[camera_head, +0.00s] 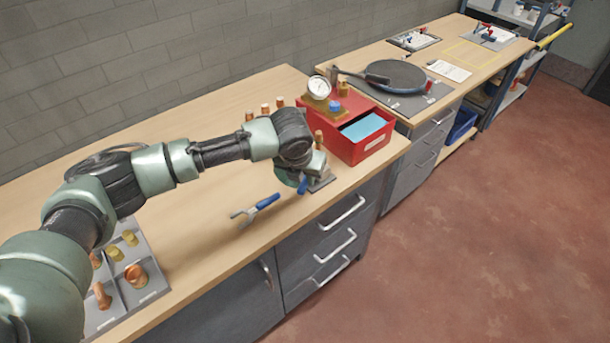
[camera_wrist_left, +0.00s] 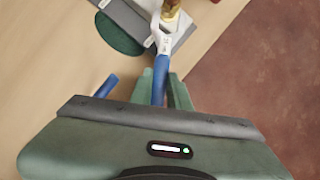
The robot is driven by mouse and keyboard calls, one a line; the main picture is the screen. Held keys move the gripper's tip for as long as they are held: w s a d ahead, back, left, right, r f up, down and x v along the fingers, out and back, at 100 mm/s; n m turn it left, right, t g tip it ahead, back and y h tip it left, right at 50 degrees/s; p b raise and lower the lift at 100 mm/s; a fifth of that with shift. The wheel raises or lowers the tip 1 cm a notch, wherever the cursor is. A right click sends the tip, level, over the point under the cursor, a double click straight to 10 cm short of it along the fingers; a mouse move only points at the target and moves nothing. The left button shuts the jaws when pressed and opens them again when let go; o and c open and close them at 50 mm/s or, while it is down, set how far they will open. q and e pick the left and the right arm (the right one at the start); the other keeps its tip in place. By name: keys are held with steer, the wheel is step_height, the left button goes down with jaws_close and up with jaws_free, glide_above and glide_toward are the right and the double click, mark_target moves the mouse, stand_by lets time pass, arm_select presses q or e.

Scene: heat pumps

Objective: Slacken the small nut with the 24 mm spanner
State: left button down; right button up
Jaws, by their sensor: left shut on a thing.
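My left gripper (camera_wrist_left: 163,90) is shut on a blue-handled spanner (camera_wrist_left: 159,72), with one finger on each side of the handle. The spanner's silver open jaw (camera_wrist_left: 163,37) is at a brass fitting (camera_wrist_left: 170,14) near the top edge of the left wrist view. I cannot tell how fully the jaw sits around the nut, or read any size mark. In the head view my left gripper (camera_head: 302,182) is low over the bench by a grey plate (camera_head: 322,183), and my wrist hides most of the fitting. My right gripper is not in view.
A second blue-handled spanner (camera_head: 262,204) lies loose on the bench. A red case (camera_head: 358,128) with a gauge (camera_head: 319,87) stands behind the plate. A grey tray (camera_head: 152,262) with copper and brass parts is at the lower left.

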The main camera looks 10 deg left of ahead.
arm_select(q)
steer(key=shift+w, duration=0.2)
steer(key=shift+w, duration=0.45)
steer(key=shift+w+d, duration=0.15)
steer(key=shift+w, duration=0.15)
steer(key=shift+w, duration=0.4)
stand_by(0.3)
steer(key=shift+d+r+n+p, duration=0.15)
steer(key=shift+d+n+p, duration=0.25)
steer(key=shift+p, duration=0.4)
steer(key=shift+d+n, duration=0.1)
steer(key=shift+n, duration=0.2)
steer(key=shift+d+p, duration=0.1)
steer(key=shift+p, duration=0.25)
